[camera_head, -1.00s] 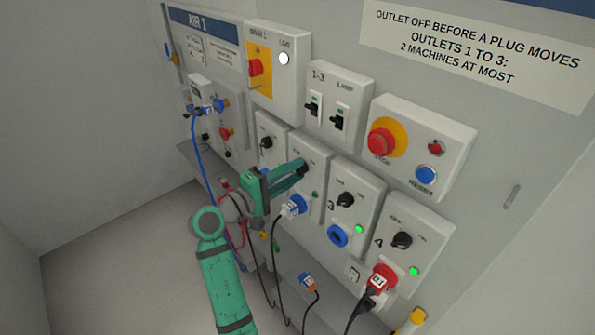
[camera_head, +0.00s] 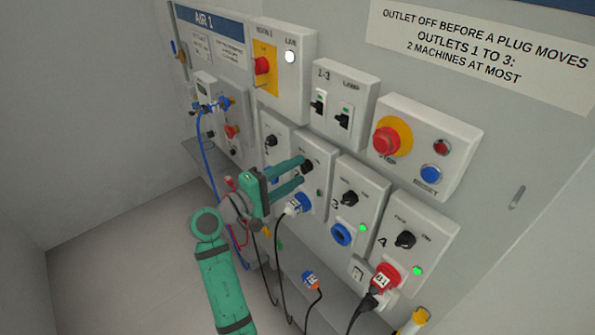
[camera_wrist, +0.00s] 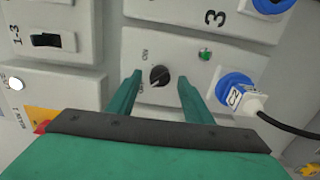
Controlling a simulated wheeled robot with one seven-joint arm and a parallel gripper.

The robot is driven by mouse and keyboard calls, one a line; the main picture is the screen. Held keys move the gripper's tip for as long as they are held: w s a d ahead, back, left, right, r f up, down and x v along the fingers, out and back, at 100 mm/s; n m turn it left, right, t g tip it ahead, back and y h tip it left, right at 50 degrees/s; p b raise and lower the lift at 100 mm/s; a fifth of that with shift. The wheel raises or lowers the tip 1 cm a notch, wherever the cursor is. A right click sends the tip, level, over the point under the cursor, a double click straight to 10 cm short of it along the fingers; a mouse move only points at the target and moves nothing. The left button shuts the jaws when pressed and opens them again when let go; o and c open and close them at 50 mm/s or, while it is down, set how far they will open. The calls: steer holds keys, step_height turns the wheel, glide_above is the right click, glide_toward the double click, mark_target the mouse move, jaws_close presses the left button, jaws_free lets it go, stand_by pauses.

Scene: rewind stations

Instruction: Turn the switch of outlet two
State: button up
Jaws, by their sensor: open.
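The outlet two box (camera_head: 318,160) stands between outlets one and three. Its black rotary switch (camera_head: 307,166) is partly hidden by my fingers in the head view. The switch shows clearly in the wrist view (camera_wrist: 159,76); its exact setting is hard to read. My gripper (camera_head: 303,171) is open, with one finger on each side of the switch and gaps between. The wrist view also shows both fingers (camera_wrist: 158,86). The outlet's small green lamp (camera_wrist: 205,55) looks dull. A plug marked C2 (camera_wrist: 245,100) sits in its blue socket (camera_wrist: 236,82).
Outlet three's switch (camera_head: 349,199) and outlet four's switch (camera_head: 405,240) are to the right, with bright green lamps. The red stop button (camera_head: 386,142) and breakers (camera_head: 343,117) are above.

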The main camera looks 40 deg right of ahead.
steer(key=a, duration=0.9)
steer(key=shift+s+a, duration=0.2)
steer(key=shift+s, duration=0.15)
